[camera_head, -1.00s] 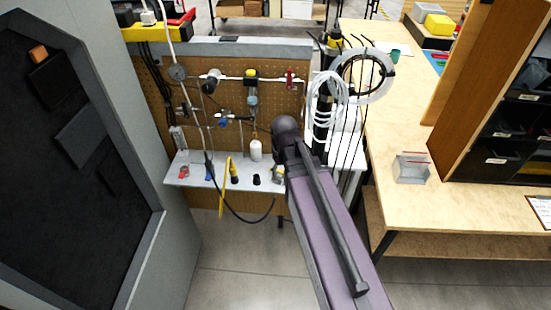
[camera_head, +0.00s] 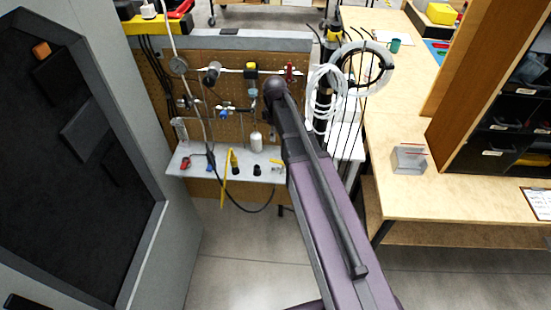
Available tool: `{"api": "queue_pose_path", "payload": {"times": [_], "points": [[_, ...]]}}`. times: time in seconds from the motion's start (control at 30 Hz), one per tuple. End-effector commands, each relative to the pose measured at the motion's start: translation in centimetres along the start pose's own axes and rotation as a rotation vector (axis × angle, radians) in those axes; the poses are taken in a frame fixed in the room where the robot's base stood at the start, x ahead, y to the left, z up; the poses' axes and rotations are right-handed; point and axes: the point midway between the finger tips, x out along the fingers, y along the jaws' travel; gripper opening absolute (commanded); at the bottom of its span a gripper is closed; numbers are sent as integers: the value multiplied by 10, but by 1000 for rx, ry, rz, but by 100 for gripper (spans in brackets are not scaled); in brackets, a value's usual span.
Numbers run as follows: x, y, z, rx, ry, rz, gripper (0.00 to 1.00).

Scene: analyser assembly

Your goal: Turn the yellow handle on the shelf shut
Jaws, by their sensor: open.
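A white shelf (camera_head: 204,172) is fixed at the foot of a pegboard (camera_head: 234,128), left of the middle. A long thin yellow handle (camera_head: 225,180) sits at the shelf's front edge. It stands nearly upright and reaches below the edge. A short yellow and black piece (camera_head: 234,162) is just right of it. A small metal fitting at the shelf's right end is partly covered by my arm. My purple and black arm rises from the bottom right, and its dark rounded top is in front of the pegboard. I cannot make out my gripper or its fingers.
A black cable (camera_head: 245,211) loops below. A grey cabinet (camera_head: 185,240) stands left, a wooden bench (camera_head: 450,201) right. Floor between is clear.

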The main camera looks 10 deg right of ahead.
Motion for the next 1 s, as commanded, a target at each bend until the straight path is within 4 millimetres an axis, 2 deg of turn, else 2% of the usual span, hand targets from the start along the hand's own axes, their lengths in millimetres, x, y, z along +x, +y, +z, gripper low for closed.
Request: {"api": "queue_pose_path", "payload": {"times": [0.47, 1.0], "points": [[9, 0, 0, 2, 0, 0, 57], [49, 0, 0, 3, 0, 1, 57]]}}
